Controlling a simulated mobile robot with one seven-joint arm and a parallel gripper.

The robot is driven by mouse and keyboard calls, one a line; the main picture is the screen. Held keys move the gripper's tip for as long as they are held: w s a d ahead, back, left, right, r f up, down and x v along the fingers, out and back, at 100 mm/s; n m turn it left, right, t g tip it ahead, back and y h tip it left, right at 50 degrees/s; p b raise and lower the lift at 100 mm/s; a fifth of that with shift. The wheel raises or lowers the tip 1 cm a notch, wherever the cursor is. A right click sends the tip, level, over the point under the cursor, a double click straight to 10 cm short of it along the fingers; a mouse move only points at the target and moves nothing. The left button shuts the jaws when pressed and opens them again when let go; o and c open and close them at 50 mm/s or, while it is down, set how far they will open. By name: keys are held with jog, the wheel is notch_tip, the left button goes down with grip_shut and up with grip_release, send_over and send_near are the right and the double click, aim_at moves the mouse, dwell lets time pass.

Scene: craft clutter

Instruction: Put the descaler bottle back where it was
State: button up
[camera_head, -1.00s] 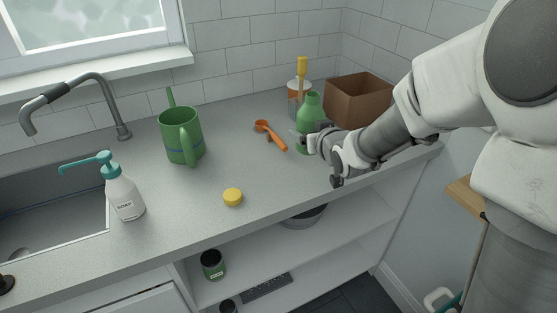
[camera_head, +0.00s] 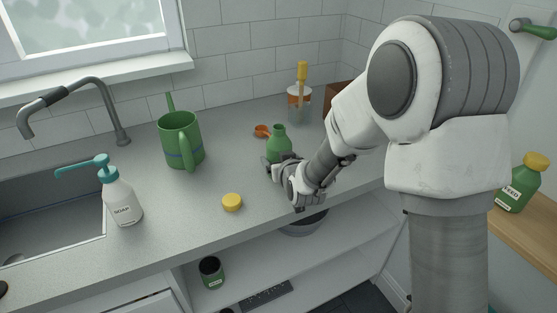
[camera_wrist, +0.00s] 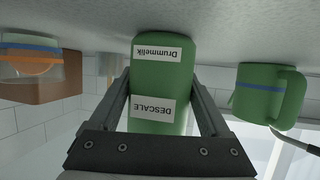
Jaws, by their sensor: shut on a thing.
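The green descaler bottle (camera_head: 279,145) is uncapped and upright in the head view, over the middle of the counter. In the wrist view, which is upside down, its labels read "Drummelik" and "DESCALE" on the bottle's front (camera_wrist: 155,84). My gripper (camera_head: 277,163) is shut on the bottle from the near side, with one finger on each side in the wrist view. I cannot tell whether its base touches the counter. A yellow cap (camera_head: 232,202) lies on the counter to the left and nearer.
A green watering can (camera_head: 181,140) and a soap bottle (camera_head: 122,201) stand left. Behind are an orange scoop (camera_head: 262,131), a clear jar (camera_head: 299,103) and a brown box (camera_head: 338,94), partly hidden by my arm. A green weed bottle (camera_head: 521,186) stands on a wooden surface right.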

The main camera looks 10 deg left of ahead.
jog(key=shift+f, duration=0.1)
jog(key=o, duration=1.6)
jog(key=shift+r, duration=0.2)
jog(key=shift+s+r, duration=0.1)
jog(key=shift+s, duration=0.15)
jog(key=v, duration=1.1)
jog(key=shift+s+d+p, duration=0.2)
jog(key=shift+p, duration=0.1)
